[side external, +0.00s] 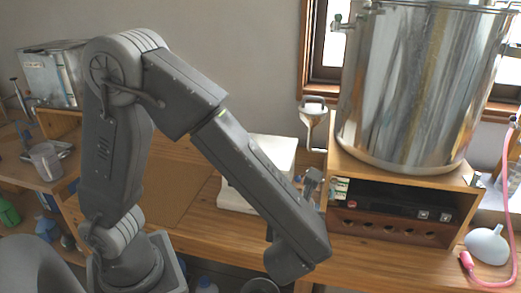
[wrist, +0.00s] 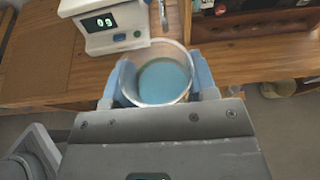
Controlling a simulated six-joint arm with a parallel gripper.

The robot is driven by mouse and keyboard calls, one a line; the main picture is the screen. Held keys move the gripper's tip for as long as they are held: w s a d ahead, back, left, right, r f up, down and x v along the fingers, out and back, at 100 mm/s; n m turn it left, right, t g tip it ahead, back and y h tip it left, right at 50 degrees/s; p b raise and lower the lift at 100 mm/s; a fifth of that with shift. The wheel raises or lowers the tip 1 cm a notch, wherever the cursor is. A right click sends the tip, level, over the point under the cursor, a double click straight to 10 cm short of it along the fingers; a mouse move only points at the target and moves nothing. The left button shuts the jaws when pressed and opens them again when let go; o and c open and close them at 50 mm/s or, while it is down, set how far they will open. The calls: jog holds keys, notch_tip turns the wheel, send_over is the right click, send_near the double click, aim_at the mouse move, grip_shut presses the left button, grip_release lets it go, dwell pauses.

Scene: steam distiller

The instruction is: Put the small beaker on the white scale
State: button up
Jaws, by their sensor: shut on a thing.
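The small beaker (wrist: 163,78) is a clear cup with a blue bottom, held between the two blue fingertips of my gripper (wrist: 160,84) in the wrist view. My gripper is shut on it. The white scale (wrist: 118,18) stands on the wooden bench just beyond the beaker, up and to the left in the wrist view, with a lit display. In the side view the white scale (side external: 272,150) is partly hidden behind my forearm. My gripper's fingers and the beaker cannot be made out clearly there.
A large steel pot (side external: 420,85) stands on a wooden shelf box (side external: 345,150) to the right. A white funnel (side external: 487,245) and a pink hose (side external: 467,262) lie at the far right. The bench's front edge runs below the scale.

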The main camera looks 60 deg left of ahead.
notch_tip(320, 180, up, 9)
jog(key=w+a+n+g+y, duration=0.1)
jog(key=w+a+n, duration=0.1)
jog(key=w+a, duration=0.7)
jog(key=s+a+n+g+y, duration=0.1)
jog(key=s+a+g, duration=0.1)
jog(key=a, duration=1.6)
jog(key=s+a+n+g+y, duration=0.1)
jog(key=s+a, duration=0.1)
jog(key=a, duration=1.7)
send_near(260, 139)
jog(key=a+r, duration=0.1)
jog(key=r, duration=0.2)
jog(key=a+r, duration=0.1)
jog(key=shift+w+a+r, duration=0.2)
jog(key=shift+w+a, duration=0.05)
jog(key=shift+a, duration=0.05)
jog(key=shift+f, duration=2)
